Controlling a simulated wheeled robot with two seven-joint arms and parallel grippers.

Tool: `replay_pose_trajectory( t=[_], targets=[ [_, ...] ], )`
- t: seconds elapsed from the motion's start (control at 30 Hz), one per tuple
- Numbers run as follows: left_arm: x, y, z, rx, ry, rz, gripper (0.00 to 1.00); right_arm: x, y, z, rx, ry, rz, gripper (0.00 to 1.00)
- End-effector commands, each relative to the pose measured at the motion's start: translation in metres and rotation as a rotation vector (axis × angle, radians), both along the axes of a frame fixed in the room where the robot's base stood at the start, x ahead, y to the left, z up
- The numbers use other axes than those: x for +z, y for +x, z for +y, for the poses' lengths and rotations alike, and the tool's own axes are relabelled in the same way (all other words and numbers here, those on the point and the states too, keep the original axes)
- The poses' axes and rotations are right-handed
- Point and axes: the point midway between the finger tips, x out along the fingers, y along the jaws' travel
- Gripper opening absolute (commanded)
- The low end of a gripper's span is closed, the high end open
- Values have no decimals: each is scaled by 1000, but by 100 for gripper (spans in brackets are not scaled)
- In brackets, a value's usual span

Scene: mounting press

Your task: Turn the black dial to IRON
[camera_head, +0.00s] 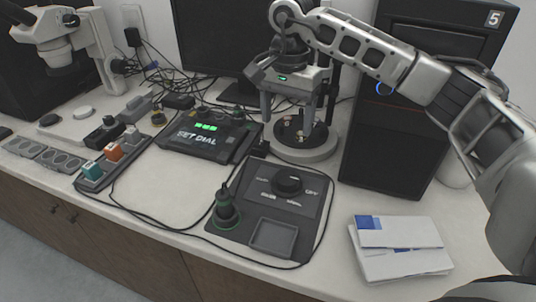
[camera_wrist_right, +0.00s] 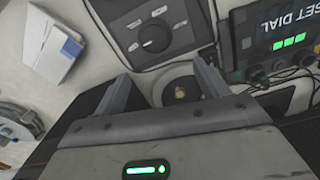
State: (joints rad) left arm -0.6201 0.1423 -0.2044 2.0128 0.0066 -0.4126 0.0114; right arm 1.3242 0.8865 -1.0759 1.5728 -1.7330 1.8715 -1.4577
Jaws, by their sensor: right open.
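The black dial (camera_head: 289,181) is a round knob on a dark panel (camera_head: 255,178) at the middle of the bench, with small printed labels around it that are too small to read. In the right wrist view the dial (camera_wrist_right: 155,38) shows beyond the fingertips, with a light mark on its lower left edge. My right gripper (camera_head: 288,128) is open and empty, above and behind the dial, near a round base. Its two fingers (camera_wrist_right: 161,69) show apart in the wrist view, clear of the dial. My left gripper is not in view.
A console (camera_head: 205,137) reading SET DIAL with green lights stands left of the panel. A green-based plug (camera_head: 227,212) and a square tray (camera_head: 272,237) sit in front of the dial. Papers (camera_head: 398,247) lie to the right. A black tower (camera_head: 392,140) stands behind.

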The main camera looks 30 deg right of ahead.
Motion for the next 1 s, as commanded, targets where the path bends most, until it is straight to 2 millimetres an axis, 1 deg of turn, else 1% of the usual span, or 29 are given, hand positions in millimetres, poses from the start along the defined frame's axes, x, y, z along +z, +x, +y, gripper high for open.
replay_pose_trajectory(
  t=[0.07,0.17,0.2,0.3,0.5,0.7,0.83,1.0],
  targets=[
    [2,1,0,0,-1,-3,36,-6,-1,-2,-1,-4,3,73],
    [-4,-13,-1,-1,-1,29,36,-21,-2,-1,0,-4,5,73],
    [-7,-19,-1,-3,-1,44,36,-29,-2,-1,0,-3,5,73],
    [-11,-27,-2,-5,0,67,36,-50,-2,-1,0,-2,5,73],
    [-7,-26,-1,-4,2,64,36,-94,-3,0,0,0,6,73],
    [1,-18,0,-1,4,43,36,-131,-3,0,0,-1,3,73],
    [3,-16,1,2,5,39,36,-146,-3,1,0,2,1,73],
    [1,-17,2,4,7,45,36,-156,-3,0,0,1,0,73]
  ],
)
